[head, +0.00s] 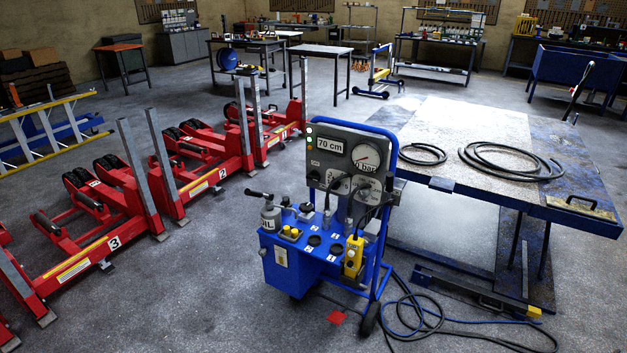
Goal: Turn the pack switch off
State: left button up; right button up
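The pack is a blue wheeled unit (325,270) standing in the middle foreground of the head view. Its grey upright panel (333,160) carries a "70 cm" label, a round gauge (366,157) and small lights (309,139) at the left edge, which look lit. Hoses run from the panel's lower part to the blue top. Several small black fittings, a yellow-topped block (291,234) and a yellow box (353,257) are on the blue body. I cannot tell which small part is the pack switch, nor its position. Neither gripper is in view.
Red trolley jacks (112,235) stand in a row at left. A lift table (450,150) with coiled black hoses (510,161) stands close on the right. Loose hoses (430,325) lie on the floor right of the pack. Floor left of the pack is clear.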

aim_at(315, 175)
jog(key=i+l+z, duration=0.2)
jog(key=i, duration=0.75)
jog(key=j, duration=0.1)
